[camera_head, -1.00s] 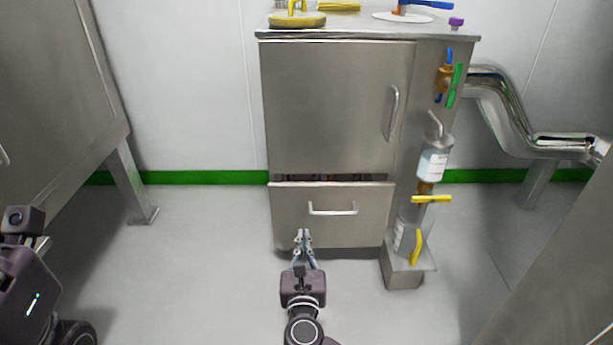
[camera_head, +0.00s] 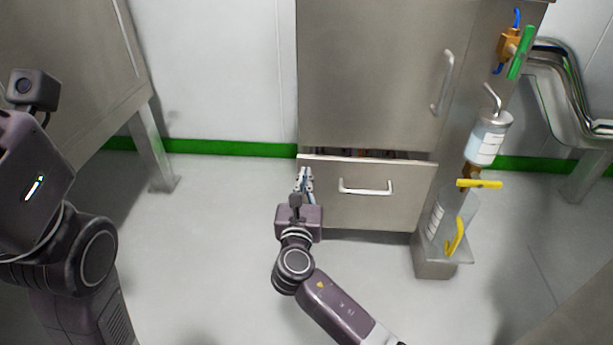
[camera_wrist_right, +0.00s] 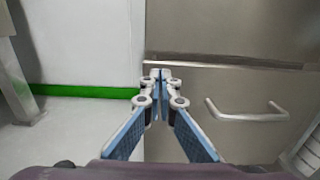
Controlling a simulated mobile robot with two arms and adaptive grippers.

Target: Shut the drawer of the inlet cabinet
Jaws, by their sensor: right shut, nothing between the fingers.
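The inlet cabinet (camera_head: 370,75) is a steel box with a door above and a drawer (camera_head: 406,200) below. The drawer stands partly open, with a dark gap along its top edge where some contents show faintly. Its bar handle (camera_head: 365,187) is on the front; it also shows in the right wrist view (camera_wrist_right: 246,116). My right gripper (camera_head: 304,174) is shut and empty at the left end of the drawer front, left of the handle. In the right wrist view its fingertips (camera_wrist_right: 157,74) overlap the drawer's upper left corner; I cannot tell whether they touch. My left gripper is not in view.
Bottles with yellow clamps (camera_head: 480,184) are mounted on the cabinet's right side above a small steel block (camera_head: 436,262). A shiny pipe (camera_head: 560,85) runs at the right. A steel unit (camera_head: 70,65) on legs stands left. Floor between is clear.

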